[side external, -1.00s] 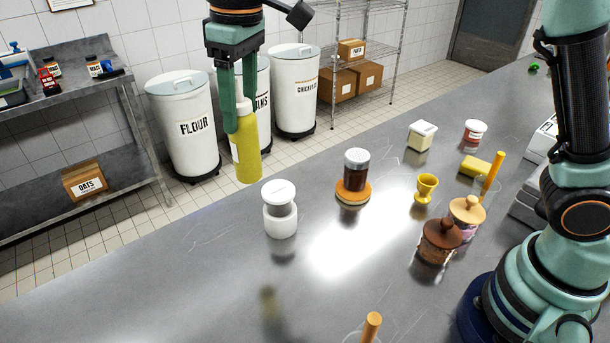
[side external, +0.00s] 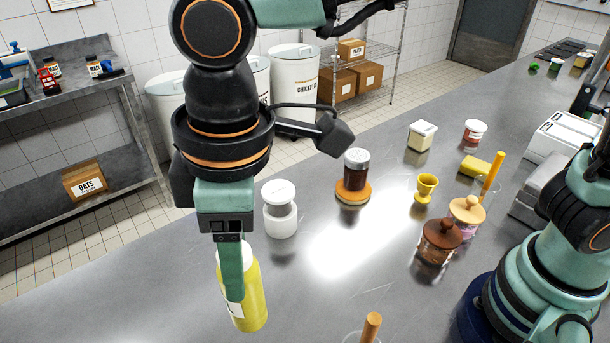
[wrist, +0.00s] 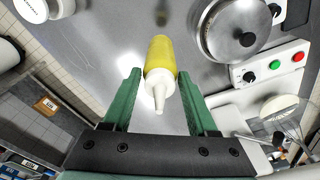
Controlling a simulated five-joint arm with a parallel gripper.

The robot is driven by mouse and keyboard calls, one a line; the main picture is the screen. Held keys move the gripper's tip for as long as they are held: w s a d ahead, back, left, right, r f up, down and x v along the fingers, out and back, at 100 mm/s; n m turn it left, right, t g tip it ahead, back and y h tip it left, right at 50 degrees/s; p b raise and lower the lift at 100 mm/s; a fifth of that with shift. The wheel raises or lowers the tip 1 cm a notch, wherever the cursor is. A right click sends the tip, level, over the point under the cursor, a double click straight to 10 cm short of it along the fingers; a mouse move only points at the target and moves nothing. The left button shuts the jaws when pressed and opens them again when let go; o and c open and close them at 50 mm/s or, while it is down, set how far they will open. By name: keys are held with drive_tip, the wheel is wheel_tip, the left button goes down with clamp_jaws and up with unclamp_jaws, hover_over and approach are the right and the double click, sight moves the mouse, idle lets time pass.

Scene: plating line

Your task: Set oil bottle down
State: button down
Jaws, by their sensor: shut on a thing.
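The oil bottle (side external: 253,290) is yellow with a pale label and a white nozzle. It stands roughly upright over the near left part of the steel counter. My gripper (side external: 233,296) is shut on it from above, and a green finger covers part of its side. In the wrist view the bottle (wrist: 161,58) is between the two fingers (wrist: 160,78), with its nozzle towards the camera. I cannot tell whether its base touches the counter.
A white lidded jar (side external: 281,219) stands just behind the bottle. A dark shaker on an orange base (side external: 353,192), a yellow cup (side external: 426,188) and brown-lidded jars (side external: 439,241) are farther right. The wrist view shows a lidded pot (wrist: 200,40). The counter around the bottle looks clear.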

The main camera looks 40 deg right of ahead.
sight(251, 316)
wheel_tip(251, 316, down, 13)
drive_tip(key=shift+r, duration=0.1)
idle(0.3)
drive_tip(key=shift+f, duration=0.2)
drive_tip(key=shift+c, duration=0.9)
unclamp_jaws()
